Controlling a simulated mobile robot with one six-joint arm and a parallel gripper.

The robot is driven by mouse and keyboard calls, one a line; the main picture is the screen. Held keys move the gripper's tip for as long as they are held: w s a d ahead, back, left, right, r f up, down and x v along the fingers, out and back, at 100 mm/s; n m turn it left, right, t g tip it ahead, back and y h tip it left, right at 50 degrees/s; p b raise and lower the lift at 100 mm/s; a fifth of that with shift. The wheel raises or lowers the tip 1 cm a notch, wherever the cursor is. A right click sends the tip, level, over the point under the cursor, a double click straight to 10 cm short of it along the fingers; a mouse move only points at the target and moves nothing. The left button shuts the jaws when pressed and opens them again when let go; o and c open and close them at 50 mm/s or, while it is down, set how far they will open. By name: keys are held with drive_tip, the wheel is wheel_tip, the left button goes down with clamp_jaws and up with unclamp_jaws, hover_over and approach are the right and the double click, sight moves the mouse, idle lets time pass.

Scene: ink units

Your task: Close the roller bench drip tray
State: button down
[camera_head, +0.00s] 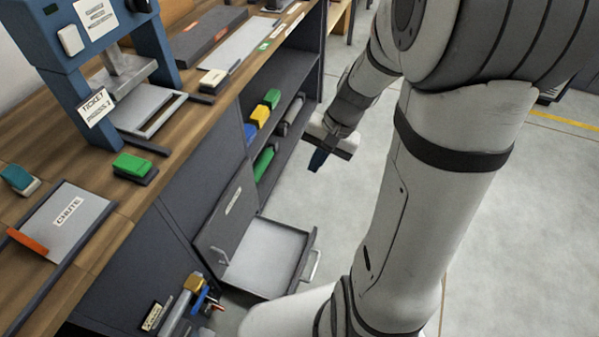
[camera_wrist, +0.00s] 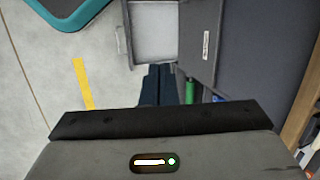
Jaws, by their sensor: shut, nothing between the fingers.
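The drip tray (camera_head: 262,258) is a pale, shallow drawer with dark sides, pulled out low from the dark bench front. Its bar handle (camera_head: 312,266) is on its outer front, toward the right. In the wrist view the open tray (camera_wrist: 155,35) is at the top, with its handle (camera_wrist: 121,46) on its left side. My gripper (camera_head: 317,163) hangs over open floor beyond the tray in the head view, apart from it. Its dark blue fingers are together and empty. They also show in the wrist view (camera_wrist: 158,72), just below the tray in the picture.
A labelled dark panel (camera_head: 228,218) stands beside the tray. Open shelves (camera_head: 285,125) hold green, yellow and blue rollers. The wooden bench top carries a blue press (camera_head: 75,45). Bottles and tools (camera_head: 185,305) stand near the tray. Grey floor (camera_head: 500,230) is clear at right.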

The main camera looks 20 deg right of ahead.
drive_tip(key=w+d+f+m+t+y+b, duration=0.15)
drive_tip(key=d+f+m+b, duration=0.25)
drive_tip(key=f, duration=1)
drive_tip(key=w+d+f+m+t+y+b, duration=0.15)
drive_tip(key=d+f+m+b, duration=0.3)
drive_tip(key=f, duration=0.95)
drive_tip(key=w+d+f+m+t+y+b, duration=0.15)
drive_tip(key=d+f+m+b, duration=0.3)
drive_tip(key=f, duration=0.85)
drive_tip(key=s+d+f+m+h+b, duration=0.1)
drive_tip(key=s+f+m+b, duration=0.15)
drive_tip(key=f, duration=0.55)
drive_tip(key=s+d+f+m+h+b, duration=0.1)
drive_tip(key=f+m, duration=0.2)
drive_tip(key=f, duration=0.6)
drive_tip(key=shift+t+y, duration=0.25)
drive_tip(key=shift+w+a+f+b, duration=0.8)
drive_tip(key=shift+w+a+f, duration=0.35)
drive_tip(key=shift+a, duration=0.3)
drive_tip(key=shift+w+a+f+b, duration=0.75)
drive_tip(key=shift+w+a+f, duration=0.35)
drive_tip(key=shift+a, duration=0.4)
drive_tip(key=shift+w+a+f+b, duration=0.8)
drive_tip(key=shift+w+a+f, duration=0.35)
drive_tip(key=shift+a, duration=0.3)
